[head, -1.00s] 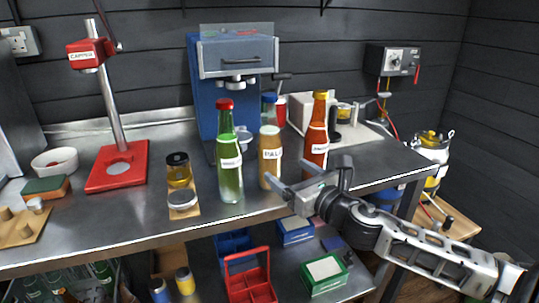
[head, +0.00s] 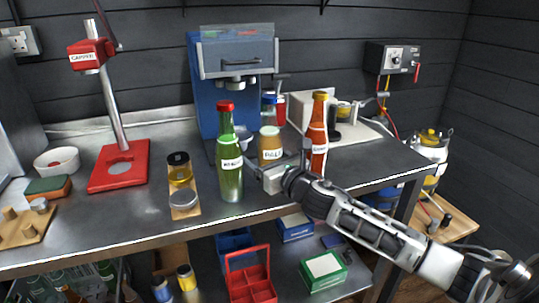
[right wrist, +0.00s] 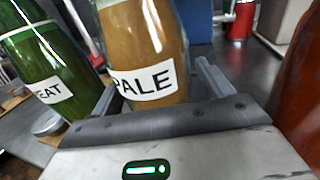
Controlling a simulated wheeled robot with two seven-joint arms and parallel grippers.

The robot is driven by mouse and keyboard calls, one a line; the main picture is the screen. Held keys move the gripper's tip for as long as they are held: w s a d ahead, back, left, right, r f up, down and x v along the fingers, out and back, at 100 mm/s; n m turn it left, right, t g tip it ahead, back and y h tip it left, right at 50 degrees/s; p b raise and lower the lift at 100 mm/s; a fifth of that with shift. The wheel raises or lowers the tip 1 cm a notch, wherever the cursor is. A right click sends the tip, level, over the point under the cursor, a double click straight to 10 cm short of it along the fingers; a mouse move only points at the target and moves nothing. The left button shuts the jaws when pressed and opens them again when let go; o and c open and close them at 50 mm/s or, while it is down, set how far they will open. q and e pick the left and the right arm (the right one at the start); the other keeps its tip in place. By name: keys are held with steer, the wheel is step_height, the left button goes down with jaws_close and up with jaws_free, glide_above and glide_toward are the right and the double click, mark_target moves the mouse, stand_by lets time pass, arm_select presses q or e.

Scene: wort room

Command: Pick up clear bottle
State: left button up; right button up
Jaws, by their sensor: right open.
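The clear bottle (head: 270,138) holds amber-brown liquid, bears a PALE label and seems to have a blue cap. It stands upright near the front of the steel bench, between a green bottle (head: 229,180) and an amber bottle (head: 318,135). My right gripper (head: 274,162) is open and low at the clear bottle. In the right wrist view the clear bottle (right wrist: 145,45) stands between the two spread fingers, close in front of the palm; I cannot tell whether it touches. My left gripper is not in view.
The green bottle (right wrist: 45,70) is close by the left finger in the wrist view; the amber bottle (right wrist: 300,85) is close on the right. A blue machine (head: 208,100) stands behind. A wooden board with jars (head: 184,212) lies left. The bench's front edge (head: 120,250) is below.

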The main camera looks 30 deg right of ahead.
steer(key=c, duration=1.3)
steer(key=shift+r, duration=0.1)
steer(key=shift+c, duration=0.9)
steer(key=shift+r, duration=0.1)
